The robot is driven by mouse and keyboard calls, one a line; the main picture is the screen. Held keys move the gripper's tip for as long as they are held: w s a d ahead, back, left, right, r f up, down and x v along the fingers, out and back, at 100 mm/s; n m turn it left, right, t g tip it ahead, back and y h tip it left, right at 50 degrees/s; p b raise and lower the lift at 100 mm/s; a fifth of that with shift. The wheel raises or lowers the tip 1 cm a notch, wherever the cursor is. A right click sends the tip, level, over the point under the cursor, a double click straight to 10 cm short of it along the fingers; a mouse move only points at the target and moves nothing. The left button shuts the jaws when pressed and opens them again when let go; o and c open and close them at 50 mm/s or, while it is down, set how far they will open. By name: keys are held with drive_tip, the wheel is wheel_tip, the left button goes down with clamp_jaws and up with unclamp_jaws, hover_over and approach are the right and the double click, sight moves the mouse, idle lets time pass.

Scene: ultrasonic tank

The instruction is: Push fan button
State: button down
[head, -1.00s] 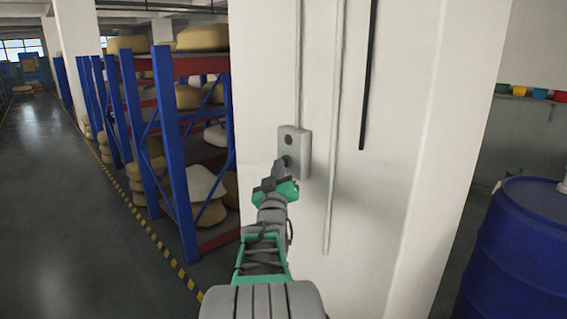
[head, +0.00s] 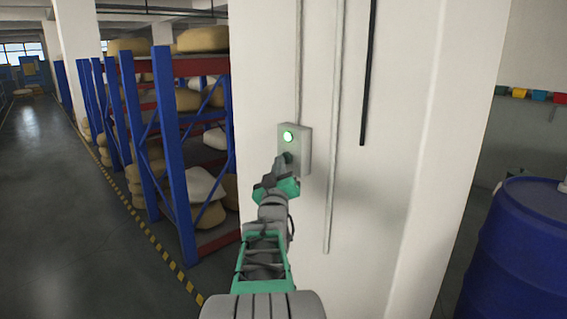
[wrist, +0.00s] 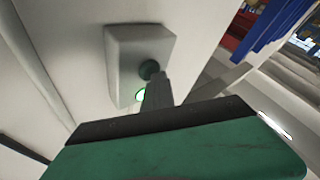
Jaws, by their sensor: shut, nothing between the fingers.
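The grey switch box (head: 304,151) is fixed to the white pillar in the head view. Its upper round light (head: 288,136) glows green-white. The lower button (head: 288,157) is dark green and partly hidden by my fingertips. My gripper (head: 279,170) is shut and empty, its tip at the lower button, seemingly touching it. In the wrist view the box (wrist: 140,48) is above the shut fingers (wrist: 158,88), whose tip is at the dark button (wrist: 149,69). The green light (wrist: 140,94) shows just beside the fingers.
The white pillar (head: 395,160) fills the middle, with thin vertical conduits on its face. Blue and red shelving (head: 172,150) with sacks stands to the left. A blue barrel (head: 520,250) stands at the right. The aisle floor (head: 60,220) at far left is clear.

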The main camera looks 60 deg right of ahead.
drive_tip(key=a+b, duration=0.2)
drive_tip(key=a, duration=0.1)
drive_tip(key=w+a+b, duration=0.1)
drive_tip(key=a+b, duration=0.1)
drive_tip(key=shift+w+a, duration=0.2)
drive_tip(key=shift+a, duration=0.2)
